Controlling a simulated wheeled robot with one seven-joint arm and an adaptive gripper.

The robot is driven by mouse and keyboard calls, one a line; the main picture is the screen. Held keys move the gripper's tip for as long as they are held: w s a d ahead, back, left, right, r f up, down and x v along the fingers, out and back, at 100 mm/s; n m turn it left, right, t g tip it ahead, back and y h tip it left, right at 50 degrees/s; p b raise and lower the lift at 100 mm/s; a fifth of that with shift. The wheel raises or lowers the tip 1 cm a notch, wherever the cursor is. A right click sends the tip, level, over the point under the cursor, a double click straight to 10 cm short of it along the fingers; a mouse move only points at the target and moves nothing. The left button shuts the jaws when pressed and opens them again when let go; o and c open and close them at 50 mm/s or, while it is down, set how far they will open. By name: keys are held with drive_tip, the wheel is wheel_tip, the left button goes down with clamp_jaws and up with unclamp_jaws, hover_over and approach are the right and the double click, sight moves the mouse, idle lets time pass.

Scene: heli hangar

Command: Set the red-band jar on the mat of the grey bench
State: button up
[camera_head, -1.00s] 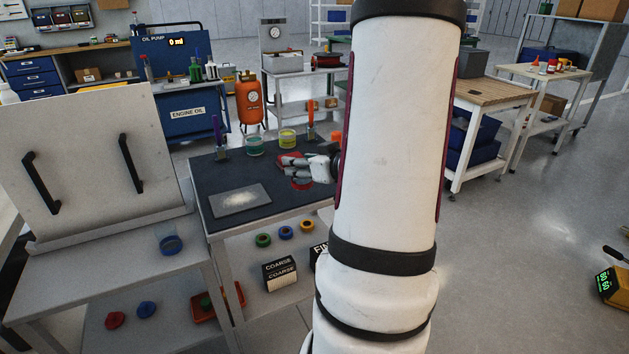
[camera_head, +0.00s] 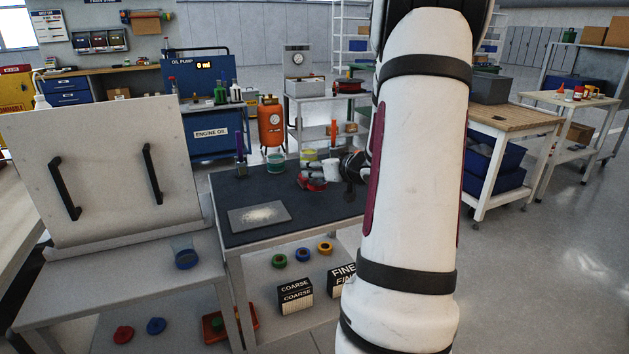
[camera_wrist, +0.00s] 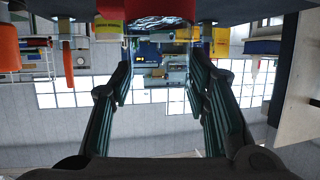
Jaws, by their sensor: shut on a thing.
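My gripper (camera_head: 318,176) is over the back right part of the dark mat (camera_head: 320,208) on a grey bench (camera_head: 233,265). It is shut on the red-band jar (camera_head: 314,186), mostly hidden by the fingers in the head view. In the wrist view, which looks upside down, the jar's red band (camera_wrist: 160,10) shows at the top, with clear glass between my fingers (camera_wrist: 165,75). I cannot tell whether the jar touches the mat.
A grey plate with pale powder (camera_head: 258,217) lies on the mat's left part. A green-band jar (camera_head: 276,163) and a yellow-band jar (camera_head: 308,156) stand at the back. A blue-band jar (camera_head: 186,258) stands on the left bench beside a handled panel (camera_head: 105,185).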

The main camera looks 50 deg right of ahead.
drive_tip(key=shift+w+d, duration=0.4)
drive_tip(key=shift+w, duration=0.3)
drive_tip(key=shift+w+d+f+b, duration=0.1)
drive_tip(key=shift+w+f+b, duration=0.05)
drive_tip(key=shift+f+b, duration=0.2)
wheel_tip(320, 180, down, 3)
drive_tip(key=shift+f+b, duration=0.1)
drive_tip(key=shift+b, duration=0.75)
drive_tip(key=o, duration=1.3)
